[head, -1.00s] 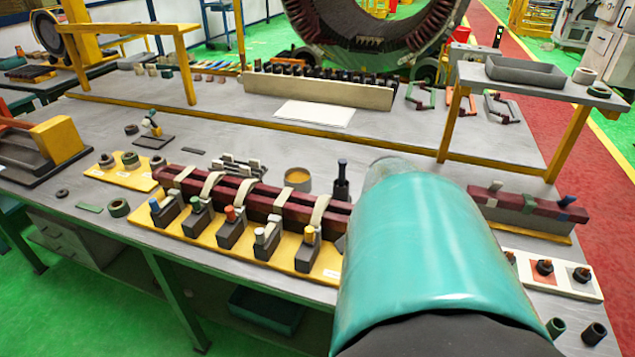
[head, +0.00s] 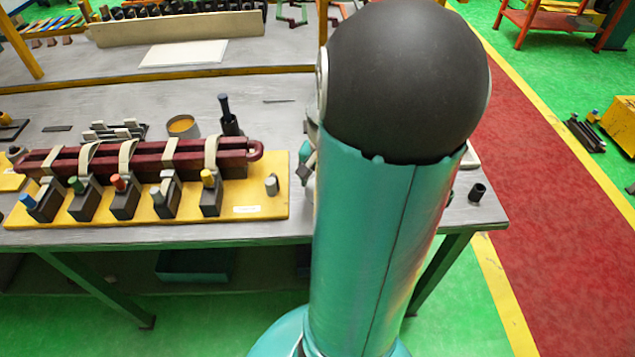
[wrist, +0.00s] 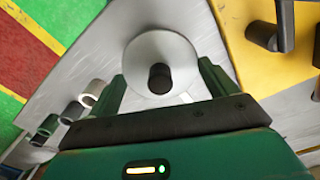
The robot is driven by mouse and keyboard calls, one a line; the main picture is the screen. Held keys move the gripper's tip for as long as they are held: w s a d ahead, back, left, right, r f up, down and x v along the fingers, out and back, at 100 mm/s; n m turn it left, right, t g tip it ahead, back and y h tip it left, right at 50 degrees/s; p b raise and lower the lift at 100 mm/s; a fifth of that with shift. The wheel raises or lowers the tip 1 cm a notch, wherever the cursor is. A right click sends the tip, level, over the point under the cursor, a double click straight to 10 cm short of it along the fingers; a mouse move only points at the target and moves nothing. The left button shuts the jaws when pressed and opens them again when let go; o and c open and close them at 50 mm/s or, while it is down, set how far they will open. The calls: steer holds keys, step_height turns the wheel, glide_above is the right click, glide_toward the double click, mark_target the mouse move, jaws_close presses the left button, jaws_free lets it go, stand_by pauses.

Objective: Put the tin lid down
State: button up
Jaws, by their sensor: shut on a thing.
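The tin lid (wrist: 150,48), a pale round disc with a dark knob in its middle, shows in the wrist view between the two green fingers of my gripper (wrist: 160,73). My gripper is shut on the lid. The grey bench top lies behind the lid; I cannot tell whether the lid touches it. In the head view my arm hides the lid and most of the gripper. The open tin (head: 182,127), a grey round container with orange contents, stands on the bench behind the dark red bar.
A dark bottle-like thing (head: 229,121) stands by the tin. Several small cups (wrist: 72,112) stand left of my gripper near the bench edge.

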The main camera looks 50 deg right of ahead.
steer(key=shift+s+d+f, duration=0.1)
steer(key=shift+d+f, duration=0.05)
steer(key=shift+f, duration=0.05)
steer(key=shift+d+f, duration=0.2)
steer(key=shift+f, duration=1.45)
steer(key=shift+f, duration=0.1)
steer(key=o, duration=0.8)
step_height(320, 180, up, 12)
steer(key=shift+r, duration=0.1)
steer(key=shift+a, duration=0.1)
